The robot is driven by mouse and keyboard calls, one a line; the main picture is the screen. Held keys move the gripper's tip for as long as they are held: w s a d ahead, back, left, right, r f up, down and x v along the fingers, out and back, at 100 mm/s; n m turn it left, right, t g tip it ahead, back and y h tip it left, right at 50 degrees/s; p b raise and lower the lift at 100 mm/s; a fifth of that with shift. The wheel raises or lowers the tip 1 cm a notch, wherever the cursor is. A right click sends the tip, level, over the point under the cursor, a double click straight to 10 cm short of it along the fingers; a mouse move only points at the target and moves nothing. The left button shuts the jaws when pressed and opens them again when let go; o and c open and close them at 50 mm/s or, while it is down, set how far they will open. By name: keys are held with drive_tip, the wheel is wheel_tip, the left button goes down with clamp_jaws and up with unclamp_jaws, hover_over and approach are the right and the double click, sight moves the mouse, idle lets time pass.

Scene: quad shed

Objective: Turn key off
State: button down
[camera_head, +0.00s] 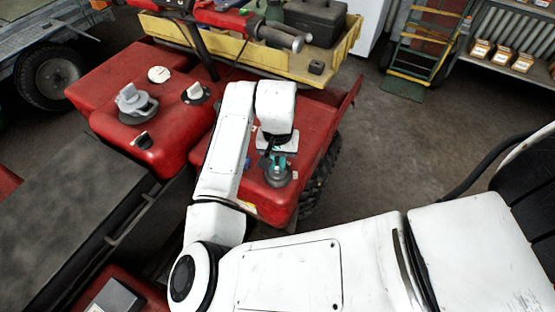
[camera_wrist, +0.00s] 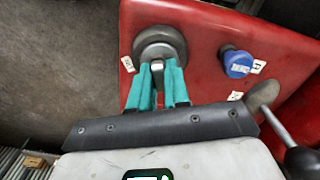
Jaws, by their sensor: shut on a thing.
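The key switch is a round grey housing (camera_wrist: 160,45) on the red body panel in the wrist view. It also shows in the head view (camera_head: 278,179) on the red fender. My gripper (camera_wrist: 157,75) has teal fingers, which are shut on the key at the housing's lower side; the fingers largely hide the key. In the head view my gripper (camera_head: 277,161) points down at the housing. A small white label (camera_wrist: 127,63) sits left of the housing; its text is hard to read.
A blue knob (camera_wrist: 238,63) with white labels sits right of the key, and a grey lever with a dark grip (camera_wrist: 300,160) lies lower right. In the head view, several knobs stand on the red bodywork (camera_head: 100,82). A yellow cargo bed (camera_head: 175,35) lies behind; open floor is at right.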

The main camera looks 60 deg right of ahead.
drive_tip(key=shift+r+n+p, duration=0.1)
drive_tip(key=shift+n+p, duration=1.05)
drive_tip(key=shift+n, duration=0.35)
drive_tip(key=shift+n+p, duration=0.55)
drive_tip(key=shift+n, duration=0.25)
